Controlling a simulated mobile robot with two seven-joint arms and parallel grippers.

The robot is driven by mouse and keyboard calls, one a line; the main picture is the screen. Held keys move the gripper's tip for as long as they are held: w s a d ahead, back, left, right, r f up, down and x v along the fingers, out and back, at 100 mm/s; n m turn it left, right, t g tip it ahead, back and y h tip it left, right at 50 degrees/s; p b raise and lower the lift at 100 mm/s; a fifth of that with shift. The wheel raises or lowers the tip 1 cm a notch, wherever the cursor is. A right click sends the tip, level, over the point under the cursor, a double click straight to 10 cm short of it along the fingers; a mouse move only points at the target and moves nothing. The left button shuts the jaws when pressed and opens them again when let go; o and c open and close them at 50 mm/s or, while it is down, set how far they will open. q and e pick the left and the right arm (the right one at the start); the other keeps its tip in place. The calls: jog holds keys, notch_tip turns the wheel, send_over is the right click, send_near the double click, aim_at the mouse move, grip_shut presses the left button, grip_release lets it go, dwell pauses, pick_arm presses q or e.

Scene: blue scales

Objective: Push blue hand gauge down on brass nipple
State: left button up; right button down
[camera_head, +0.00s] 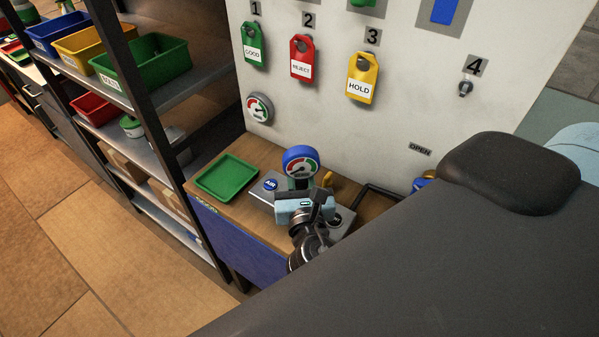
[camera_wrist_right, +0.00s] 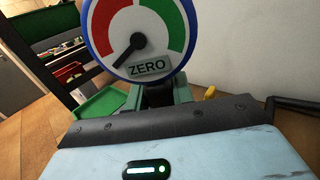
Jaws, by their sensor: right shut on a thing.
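The blue hand gauge (camera_head: 301,160) has a blue rim and a white, red and green dial. It stands upright above the grey plate on the wooden bench. In the right wrist view the gauge (camera_wrist_right: 140,35) fills the top, with its needle pointing lower left and a ZERO label. My right gripper (camera_head: 299,183) is shut on the gauge's dark stem, just below the dial; the fingers also show in the right wrist view (camera_wrist_right: 157,96). The gauge's lower end and the brass nipple are hidden, so I cannot tell whether they touch. My left gripper is not in view.
A grey plate (camera_head: 262,194) with a round blue AIR label lies on the bench. A green tray (camera_head: 227,177) is left of it. A small yellow part (camera_head: 328,180) and a black bar (camera_head: 382,194) are to the right. The white wall panel (camera_head: 420,90) rises behind.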

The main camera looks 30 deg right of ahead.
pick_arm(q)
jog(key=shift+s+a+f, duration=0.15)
pick_arm(e)
jog(key=shift+f, duration=0.15)
jog(key=c, duration=1.1)
grip_release()
jog(key=shift+f, duration=0.1)
